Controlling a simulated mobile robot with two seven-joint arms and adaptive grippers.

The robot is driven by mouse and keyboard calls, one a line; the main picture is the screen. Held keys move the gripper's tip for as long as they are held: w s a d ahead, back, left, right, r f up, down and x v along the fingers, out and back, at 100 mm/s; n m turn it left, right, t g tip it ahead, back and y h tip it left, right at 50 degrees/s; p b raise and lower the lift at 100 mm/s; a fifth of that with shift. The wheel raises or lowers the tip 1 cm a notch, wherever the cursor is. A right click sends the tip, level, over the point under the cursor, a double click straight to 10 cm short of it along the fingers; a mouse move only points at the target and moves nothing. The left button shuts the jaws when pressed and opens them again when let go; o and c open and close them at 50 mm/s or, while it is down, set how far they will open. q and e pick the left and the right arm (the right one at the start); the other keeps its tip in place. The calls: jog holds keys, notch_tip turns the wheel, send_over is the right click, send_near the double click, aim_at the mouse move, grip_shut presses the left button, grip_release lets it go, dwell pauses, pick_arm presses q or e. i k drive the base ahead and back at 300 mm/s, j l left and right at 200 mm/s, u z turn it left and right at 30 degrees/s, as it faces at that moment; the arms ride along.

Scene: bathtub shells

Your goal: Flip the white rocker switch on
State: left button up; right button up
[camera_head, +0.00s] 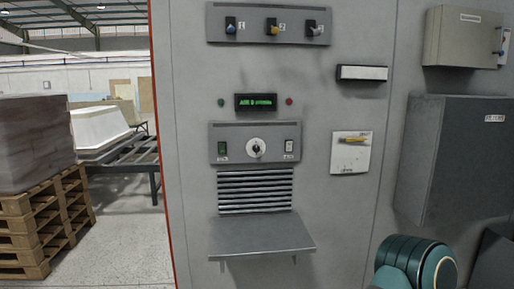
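The white rocker switch (289,147) is small and sits at the right end of a grey control panel (270,131) on the front of a tall grey cabinet. A white rotary knob (256,148) is in the middle of the same panel. A green rocker switch (222,149) is at its left end. The white switch is too small to tell which way it is tilted. Neither of my grippers is in view, and nothing touches the switch.
A grey shelf (261,235) juts out below a slatted vent (254,191). A display with green text (256,102) is above the panel. A paper note with a pencil (351,151) is at right. Grey boxes (455,160) stick out farther right. A pallet stack (45,220) stands left.

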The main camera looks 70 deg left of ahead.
aim_at(289, 148)
jog(key=k+l+u, duration=0.1)
jog(key=u, duration=2.05)
jog(key=k+l, duration=0.05)
